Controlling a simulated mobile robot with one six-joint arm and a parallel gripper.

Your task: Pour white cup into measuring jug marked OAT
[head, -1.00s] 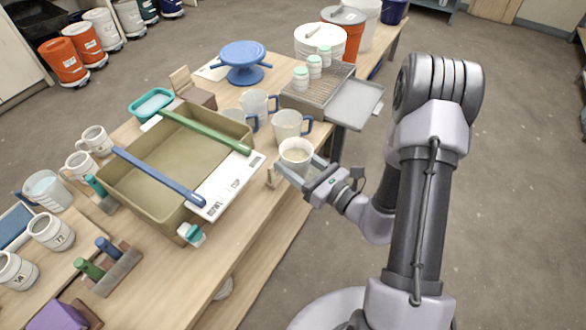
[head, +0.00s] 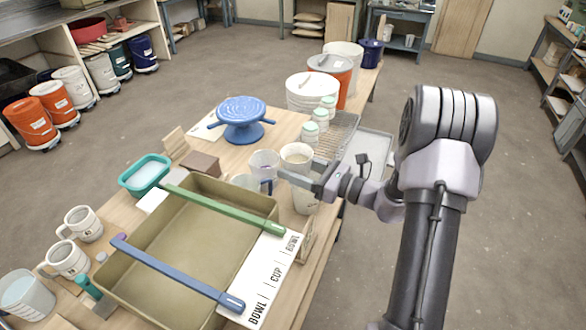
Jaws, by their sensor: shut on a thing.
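My gripper (head: 304,175) is shut on a white cup (head: 297,161) and holds it about upright, its open top showing a pale tan inside. Behind and below the cup is a pale measuring jug (head: 304,203), partly hidden by my gripper. To its left stands a clear jug with a blue handle (head: 263,163), and another pale jug (head: 243,182) is partly hidden by the tray's edge. One more clear jug (head: 27,298) stands at the far lower left. I cannot read OAT on any jug.
A large olive tray (head: 150,262) with a green bar (head: 225,209) and a blue bar (head: 178,273) across it fills the front. Near it are a label board (head: 270,275), a blue turntable (head: 241,112), a teal tub (head: 146,172) and a wire rack with white-and-green jars (head: 321,118).

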